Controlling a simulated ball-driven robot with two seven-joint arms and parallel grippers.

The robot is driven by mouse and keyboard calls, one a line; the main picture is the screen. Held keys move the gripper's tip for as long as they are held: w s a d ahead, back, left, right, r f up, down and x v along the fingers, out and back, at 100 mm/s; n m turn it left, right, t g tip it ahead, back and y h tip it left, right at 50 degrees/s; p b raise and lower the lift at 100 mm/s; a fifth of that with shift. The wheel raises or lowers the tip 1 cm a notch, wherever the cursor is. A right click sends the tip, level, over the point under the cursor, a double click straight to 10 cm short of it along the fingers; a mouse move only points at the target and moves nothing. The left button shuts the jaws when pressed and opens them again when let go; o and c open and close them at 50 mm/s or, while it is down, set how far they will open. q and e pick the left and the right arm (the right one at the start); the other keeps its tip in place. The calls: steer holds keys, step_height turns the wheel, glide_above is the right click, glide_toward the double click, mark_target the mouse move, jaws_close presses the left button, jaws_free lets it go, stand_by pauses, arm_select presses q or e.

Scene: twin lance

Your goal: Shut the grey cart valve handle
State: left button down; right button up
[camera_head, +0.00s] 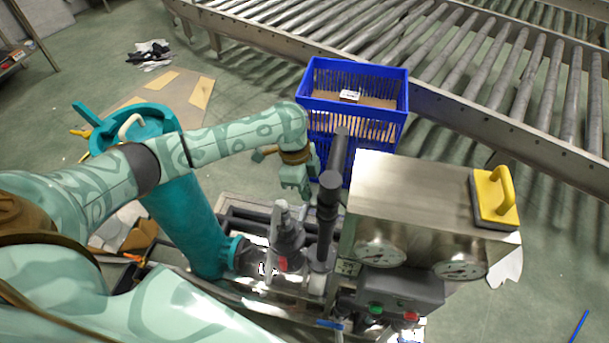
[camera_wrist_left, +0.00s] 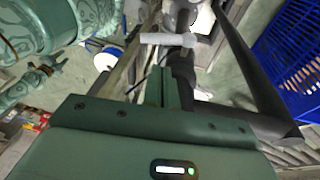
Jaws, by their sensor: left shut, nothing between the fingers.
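The grey valve handle (camera_wrist_left: 168,39) shows in the left wrist view as a pale grey crossbar just beyond my left fingertips, lying across the picture. Its fitting continues behind it, toward the top of that view. In the head view a grey valve-like fitting (camera_head: 285,237) stands on the cart left of a dark upright pipe (camera_head: 328,195); I cannot clearly make out the handle there. My left gripper (camera_head: 303,192) is shut and empty, left of the pipe. Its closed fingers (camera_wrist_left: 161,78) point toward the crossbar, seemingly apart from it. My right gripper is not in view.
A metal box with gauges (camera_head: 415,210) stands right of the pipe, with a yellow handle (camera_head: 495,197) on it. A blue crate (camera_head: 353,107) is behind. A teal cylinder (camera_head: 192,225) stands left of the fitting. A roller conveyor (camera_head: 455,115) crosses the back.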

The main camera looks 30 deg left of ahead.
mark_target(301, 218)
arm_select(q)
steer(key=f, duration=0.2)
steer(key=s+f+b, duration=0.1)
steer(key=f, duration=0.2)
steer(key=shift+s+b, duration=0.2)
steer(key=shift+b, duration=0.1)
steer(key=t+p, duration=0.1)
steer(key=p, duration=0.1)
steer(key=s+t+p, duration=0.1)
steer(key=p, duration=0.1)
steer(key=shift+s+d+f+t+y, duration=0.15)
steer(key=shift+s+f+t+y, duration=0.15)
steer(key=shift+f, duration=0.1)
steer(key=shift+s+f+p, duration=0.1)
steer(key=shift+f+p, duration=0.2)
steer(key=shift+p, duration=0.2)
steer(key=shift+f, duration=0.35)
steer(key=shift+r, duration=0.1)
steer(key=p+v, duration=0.6)
steer(key=v, duration=1)
